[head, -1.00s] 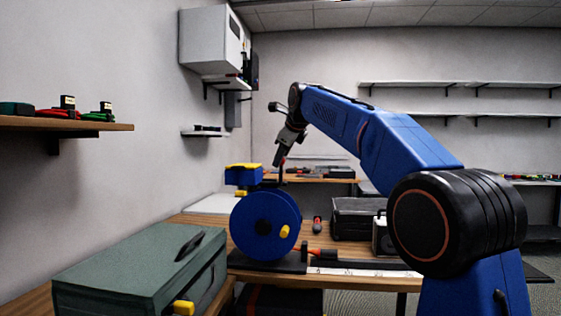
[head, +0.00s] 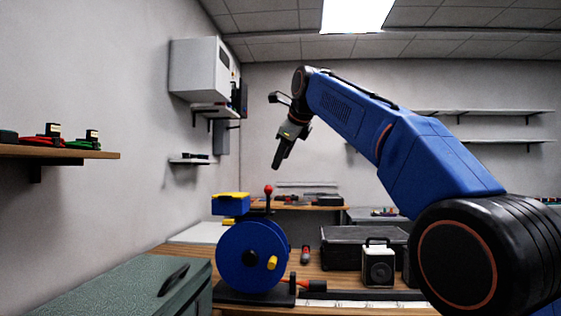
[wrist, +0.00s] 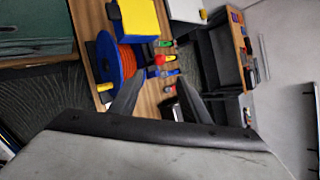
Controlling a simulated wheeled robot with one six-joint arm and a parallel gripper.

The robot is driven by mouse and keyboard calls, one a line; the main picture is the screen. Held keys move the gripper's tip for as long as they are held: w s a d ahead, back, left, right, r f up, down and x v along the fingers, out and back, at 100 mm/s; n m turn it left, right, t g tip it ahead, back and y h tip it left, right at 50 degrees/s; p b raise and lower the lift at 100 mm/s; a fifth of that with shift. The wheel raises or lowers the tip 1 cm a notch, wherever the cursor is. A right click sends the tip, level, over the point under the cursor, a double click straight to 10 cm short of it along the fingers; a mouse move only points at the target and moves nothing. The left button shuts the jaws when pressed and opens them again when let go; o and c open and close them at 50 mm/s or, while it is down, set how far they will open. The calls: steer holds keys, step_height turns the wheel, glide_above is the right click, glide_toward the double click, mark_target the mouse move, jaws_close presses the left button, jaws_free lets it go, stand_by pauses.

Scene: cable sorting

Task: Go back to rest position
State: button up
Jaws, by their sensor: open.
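My gripper (head: 281,156) hangs from the end of my blue arm, pointing down, in the upper middle of the head view. Its two fingers (wrist: 158,95) are apart with nothing between them in the wrist view. It is above a blue cable reel (head: 245,257) and clear of it. A lever with a red knob (head: 268,190) stands by the reel. A yellow-topped blue box (head: 231,204) is seen just above the reel; the reel, with orange cable, also shows in the wrist view (wrist: 107,60).
A green case (head: 125,290) is at the lower left. A black case (head: 345,248) and a small speaker-like box (head: 378,265) stand on the wooden bench. A wall shelf (head: 60,152) with coiled cables is at left. The air around my gripper looks free.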

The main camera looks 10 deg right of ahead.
stand_by(0.4)
steer(key=s+d+f+n+g, duration=0.1)
steer(key=s+d+f+n, duration=0.2)
steer(key=s+f+n, duration=0.5)
steer(key=s+d+f+n+g+h, duration=0.1)
steer(key=s+f+n, duration=0.7)
steer(key=s+f, duration=1.4)
steer(key=s+d+f+n+g, duration=0.2)
steer(key=s+d+f+n, duration=0.4)
steer(key=s+f, duration=0.9)
step_height(320, 180, down, 8)
steer(key=n, duration=0.2)
steer(key=shift+n+g+h, duration=0.3)
steer(key=shift+g+h, duration=0.1)
steer(key=shift+d+r, duration=0.1)
steer(key=shift+r, duration=0.05)
